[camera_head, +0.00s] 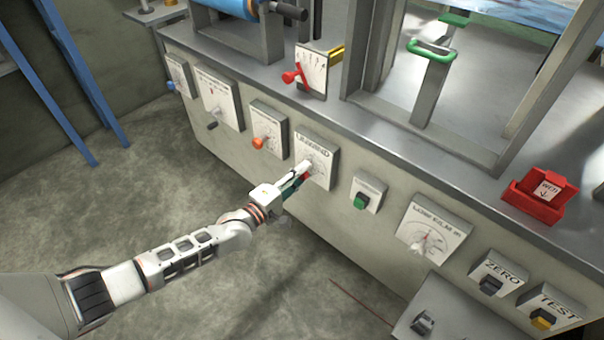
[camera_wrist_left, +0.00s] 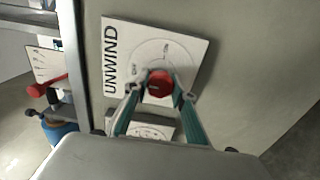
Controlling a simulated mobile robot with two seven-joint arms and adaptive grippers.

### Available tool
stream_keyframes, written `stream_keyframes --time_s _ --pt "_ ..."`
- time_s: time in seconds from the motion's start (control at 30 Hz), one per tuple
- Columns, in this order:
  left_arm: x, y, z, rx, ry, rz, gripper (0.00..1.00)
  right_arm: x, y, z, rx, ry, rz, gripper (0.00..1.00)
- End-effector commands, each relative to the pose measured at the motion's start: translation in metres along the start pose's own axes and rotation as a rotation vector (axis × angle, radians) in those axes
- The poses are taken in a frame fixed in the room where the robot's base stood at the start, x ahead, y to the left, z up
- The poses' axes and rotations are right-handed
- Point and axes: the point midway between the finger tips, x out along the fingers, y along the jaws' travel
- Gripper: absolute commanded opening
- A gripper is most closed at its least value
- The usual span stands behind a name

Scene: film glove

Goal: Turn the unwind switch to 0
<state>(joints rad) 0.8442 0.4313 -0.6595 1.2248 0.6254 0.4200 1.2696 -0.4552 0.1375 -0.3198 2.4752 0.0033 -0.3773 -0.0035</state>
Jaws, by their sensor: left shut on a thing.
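The unwind switch is a white plate (camera_head: 318,150) marked UNWIND on the front of the machine. In the left wrist view, the plate (camera_wrist_left: 190,40) has a round dial and a red knob (camera_wrist_left: 159,84) at its centre. My left gripper (camera_head: 305,172) reaches the plate from the lower left, and in the wrist view its fingers (camera_wrist_left: 160,92) are shut on the red knob, one on each side. The fingers partly cover the dial, so I cannot read the knob's setting. My right gripper is not in view.
Left of the plate is a panel with an orange knob (camera_head: 260,143). To the right are a green button (camera_head: 361,200) and a low-film dial (camera_head: 432,228). A red lever (camera_head: 292,76) and a red box (camera_head: 536,200) are on the ledge above.

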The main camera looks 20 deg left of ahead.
Motion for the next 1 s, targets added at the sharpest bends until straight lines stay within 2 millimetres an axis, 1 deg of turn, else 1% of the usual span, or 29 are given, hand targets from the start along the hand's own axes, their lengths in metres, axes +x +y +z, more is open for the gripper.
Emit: stream_keyframes --time_s 0.03,0.5,0.53,0.6,0.9,1.0 --pt "-0.0007 -0.0021 0.0022 -0.007 -0.003 -0.003 0.03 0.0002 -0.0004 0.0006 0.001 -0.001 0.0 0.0" --pt "-0.0006 -0.0017 0.0024 -0.021 -0.003 -0.003 0.03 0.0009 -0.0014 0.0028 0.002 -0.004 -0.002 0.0" --pt "-0.0006 -0.0017 0.0025 -0.021 -0.003 -0.002 0.27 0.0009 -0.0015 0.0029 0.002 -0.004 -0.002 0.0" --pt "-0.0006 -0.0017 0.0024 -0.021 -0.003 -0.002 0.42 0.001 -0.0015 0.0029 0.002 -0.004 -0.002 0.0" --pt "-0.0003 -0.0006 0.0009 -0.019 -0.002 -0.001 0.42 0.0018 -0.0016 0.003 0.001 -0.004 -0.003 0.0" --pt "-0.0039 -0.0012 0.0006 -0.019 -0.001 -0.002 0.42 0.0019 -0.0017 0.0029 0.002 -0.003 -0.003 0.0"
